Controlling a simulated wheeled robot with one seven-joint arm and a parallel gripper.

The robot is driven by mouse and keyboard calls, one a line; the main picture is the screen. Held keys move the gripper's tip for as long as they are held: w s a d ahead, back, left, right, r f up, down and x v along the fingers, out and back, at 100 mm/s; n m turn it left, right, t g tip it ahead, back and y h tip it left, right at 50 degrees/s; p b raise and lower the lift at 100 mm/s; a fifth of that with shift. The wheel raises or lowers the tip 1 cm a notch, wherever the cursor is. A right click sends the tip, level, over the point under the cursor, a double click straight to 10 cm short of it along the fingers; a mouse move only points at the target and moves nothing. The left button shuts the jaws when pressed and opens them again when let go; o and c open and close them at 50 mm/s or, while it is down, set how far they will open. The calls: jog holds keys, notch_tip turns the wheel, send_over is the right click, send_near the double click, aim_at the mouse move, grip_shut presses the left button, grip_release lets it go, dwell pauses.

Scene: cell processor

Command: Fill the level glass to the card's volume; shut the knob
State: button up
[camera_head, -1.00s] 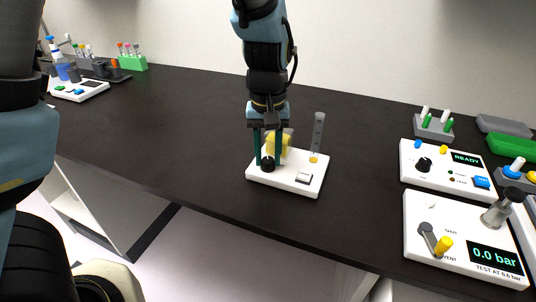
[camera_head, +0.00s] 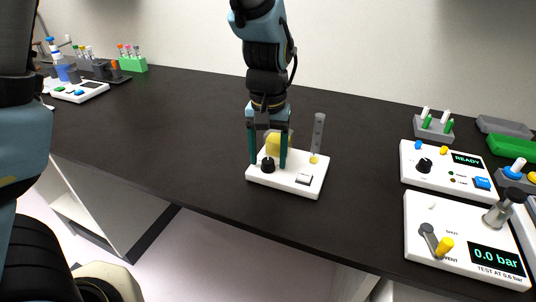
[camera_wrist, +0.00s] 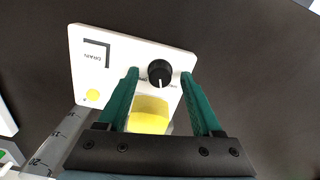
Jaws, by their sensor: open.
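The black knob (camera_head: 268,165) stands on a white base (camera_head: 260,181), and its white pointer line shows in the wrist view (camera_wrist: 160,72). A yellow block-like vessel (camera_head: 277,143) sits behind the knob. The clear level glass (camera_head: 319,133) rises at the base's right rear, with yellow at its foot; its marked scale shows in the wrist view (camera_wrist: 57,140), but I cannot read a level. My gripper (camera_head: 268,165) is open, its green fingers on either side of the knob with gaps. No card with a readable volume shows.
A square marked DRAIN (camera_wrist: 97,52) lies on the base. Two white instrument panels, one reading READY (camera_head: 437,183) and one reading 0.0 bar (camera_head: 450,255), stand at the right. Racks and bottles are far left. The dark bench between is clear.

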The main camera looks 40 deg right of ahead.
aim_at(267, 160)
notch_tip(267, 160, up, 11)
jog(key=b, duration=0.1)
jog(key=shift+b, duration=0.3)
jog(key=shift+f, duration=0.15)
dwell(0.4)
